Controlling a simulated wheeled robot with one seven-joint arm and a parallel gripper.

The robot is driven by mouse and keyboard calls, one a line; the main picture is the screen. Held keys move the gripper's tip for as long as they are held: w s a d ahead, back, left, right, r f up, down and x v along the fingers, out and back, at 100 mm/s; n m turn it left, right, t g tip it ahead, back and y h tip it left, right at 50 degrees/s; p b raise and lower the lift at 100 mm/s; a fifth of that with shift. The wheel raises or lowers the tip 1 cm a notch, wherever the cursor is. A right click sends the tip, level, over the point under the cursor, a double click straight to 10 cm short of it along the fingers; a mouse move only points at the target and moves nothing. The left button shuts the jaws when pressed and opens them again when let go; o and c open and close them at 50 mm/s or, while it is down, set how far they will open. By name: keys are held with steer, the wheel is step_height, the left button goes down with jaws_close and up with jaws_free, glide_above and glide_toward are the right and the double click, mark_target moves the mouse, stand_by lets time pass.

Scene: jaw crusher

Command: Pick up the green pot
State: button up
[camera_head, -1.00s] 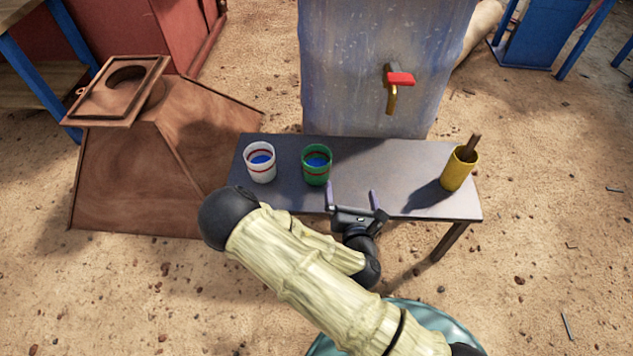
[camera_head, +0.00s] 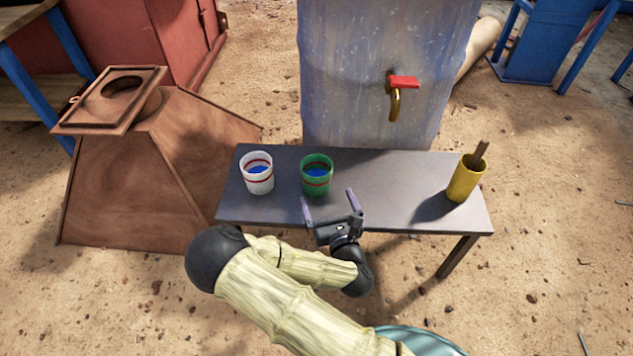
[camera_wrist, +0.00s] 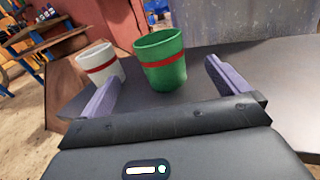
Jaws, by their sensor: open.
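The green pot (camera_head: 316,175) has a red band and blue contents. It stands upright on the grey table, left of its middle. In the wrist view the green pot (camera_wrist: 162,62) appears just ahead of my gripper, between the lines of the two fingers. My gripper (camera_head: 331,201) is open and empty, on the near side of the pot and slightly right of it in the head view. In the wrist view both purple fingers of my gripper (camera_wrist: 160,84) are spread apart. I cannot tell whether either finger touches the pot.
A white pot (camera_head: 257,174) with a red band stands close left of the green one. A yellow cup (camera_head: 466,180) with a brown stick stands at the table's right end. The table (camera_head: 400,175) is clear between. A blue-grey tank (camera_head: 350,70) with a red-handled tap rises behind.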

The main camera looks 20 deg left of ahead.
mark_target(322, 183)
steer(key=b+x, duration=0.2)
steer(key=x, duration=0.5)
steer(key=shift+d+f+b, duration=0.1)
steer(key=shift+f+b, duration=0.05)
steer(key=shift+b, duration=0.2)
steer(key=shift+w, duration=0.15)
steer(key=shift+w+a+b, duration=0.2)
steer(key=shift+a+b, duration=0.05)
steer(key=shift+b, duration=0.1)
steer(key=b+x, duration=0.3)
steer(key=x, duration=0.1)
steer(key=shift+s+f, duration=0.1)
steer(key=shift+f, duration=0.1)
steer(key=shift+w+a+r, duration=0.2)
steer(key=shift+w+a, duration=0.05)
steer(key=c, duration=1.3)
